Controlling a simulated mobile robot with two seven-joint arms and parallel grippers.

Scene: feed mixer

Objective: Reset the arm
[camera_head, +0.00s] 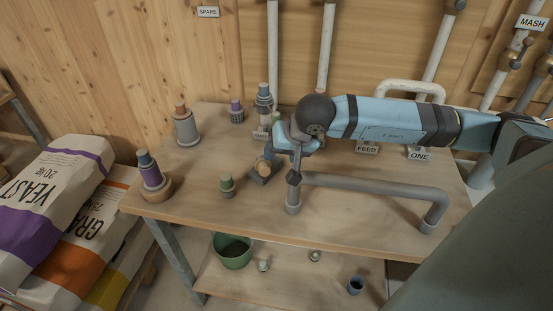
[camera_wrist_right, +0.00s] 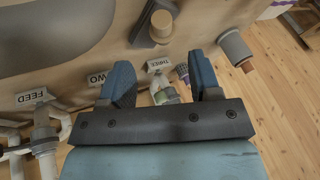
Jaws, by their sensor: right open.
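My right arm (camera_head: 395,120) reaches in from the right over the wooden table (camera_head: 350,215). My right gripper (camera_head: 276,147) is above the back middle of the table, in front of a row of labelled fittings. In the right wrist view its two blue fingers (camera_wrist_right: 163,78) stand apart with nothing gripped. A grey-green fitting (camera_wrist_right: 165,94) and the THREE label (camera_wrist_right: 159,63) show past the gap between them. My left gripper is not in view.
A grey bent pipe (camera_head: 375,184) stands right of the gripper. Several stacked fittings stand left. A green bowl (camera_head: 233,252) is on the lower shelf. Feed bags (camera_head: 55,195) lie left.

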